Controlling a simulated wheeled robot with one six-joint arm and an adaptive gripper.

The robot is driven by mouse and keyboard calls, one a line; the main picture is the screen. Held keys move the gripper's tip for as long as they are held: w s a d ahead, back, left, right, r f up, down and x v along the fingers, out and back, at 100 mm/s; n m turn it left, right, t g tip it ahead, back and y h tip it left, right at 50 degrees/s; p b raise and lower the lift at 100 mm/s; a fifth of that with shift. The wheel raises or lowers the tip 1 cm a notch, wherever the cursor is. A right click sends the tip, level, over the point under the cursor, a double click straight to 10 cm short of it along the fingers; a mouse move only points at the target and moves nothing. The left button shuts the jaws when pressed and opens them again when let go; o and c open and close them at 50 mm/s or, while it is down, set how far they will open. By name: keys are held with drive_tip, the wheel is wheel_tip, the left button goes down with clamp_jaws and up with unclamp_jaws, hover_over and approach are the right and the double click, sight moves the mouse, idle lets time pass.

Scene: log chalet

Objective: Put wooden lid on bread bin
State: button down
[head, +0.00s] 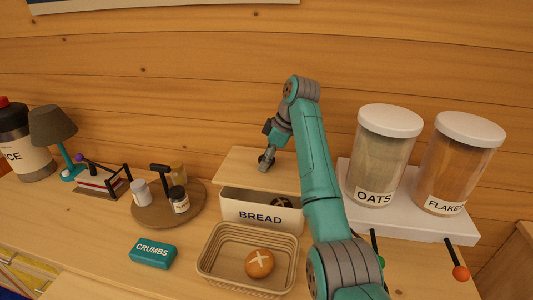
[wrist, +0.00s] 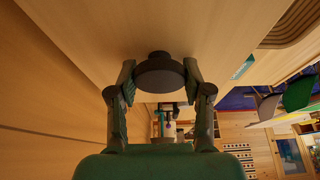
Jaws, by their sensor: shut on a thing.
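The wooden lid (head: 240,165) is a pale flat board over the back part of the white bread bin (head: 235,211), which is marked BREAD. The bin's front is uncovered, and a dark scored loaf (head: 281,202) shows inside at the right. My gripper (head: 266,160) is at the lid's top. In the wrist view my gripper (wrist: 161,82) is shut on the lid's round dark knob (wrist: 160,68), one finger on each side, with the lid's wood (wrist: 185,25) behind. I cannot tell whether the lid touches the bin.
A basket (head: 210,262) with a bun (head: 260,263) stands in front of the bin. A teal CRUMBS box (head: 152,253) and a round tray (head: 150,214) with jars are left. OATS (head: 378,160) and FLAKES (head: 458,165) canisters stand on a white shelf (head: 400,222) at right.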

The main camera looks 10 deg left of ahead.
sight(270, 167)
drive_tip(key=shift+f, duration=2.1)
drive_tip(key=shift+f, duration=0.45)
idle(0.8)
drive_tip(key=shift+c, duration=2)
unclamp_jaws()
